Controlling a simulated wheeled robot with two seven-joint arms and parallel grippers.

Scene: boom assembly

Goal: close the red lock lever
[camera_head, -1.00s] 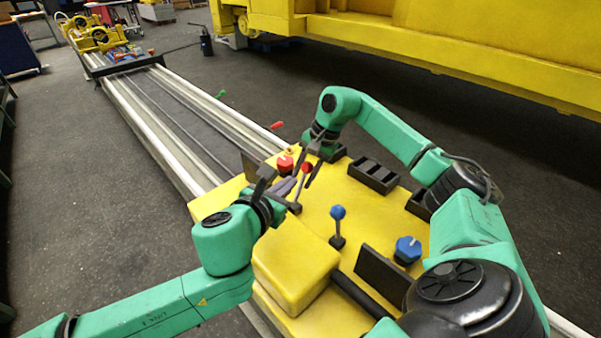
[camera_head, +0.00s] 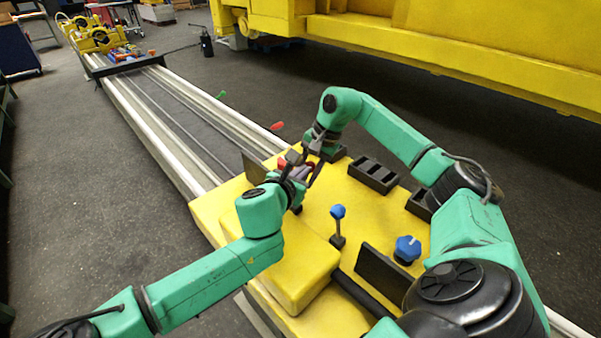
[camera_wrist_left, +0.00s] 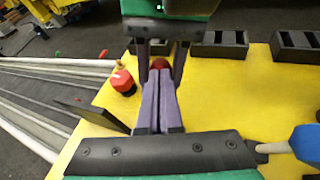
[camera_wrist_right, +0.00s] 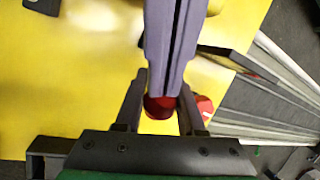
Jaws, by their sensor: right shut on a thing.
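A lever with a red knob stands on the yellow console (camera_head: 330,250); grippers mostly cover it in the head view. The red knob shows in the right wrist view (camera_wrist_right: 160,107) and, small, in the left wrist view (camera_wrist_left: 160,64). My right gripper (camera_wrist_right: 160,85) is shut on this red knob. My left gripper (camera_head: 299,168) is shut; its purple-grey fingers (camera_wrist_left: 160,105) lie side by side and point at the knob. I cannot tell whether they touch it. A separate red handle (camera_head: 277,126) sits beside the rail behind the console.
A red button (camera_wrist_left: 122,82) stands beside the knobbed lever. A blue-knobbed lever (camera_head: 338,212), a blue dial (camera_head: 407,249) and dark slotted trays (camera_head: 373,175) are on the console. The long rail (camera_head: 165,120) runs back, with a green handle (camera_head: 221,95) beside it.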

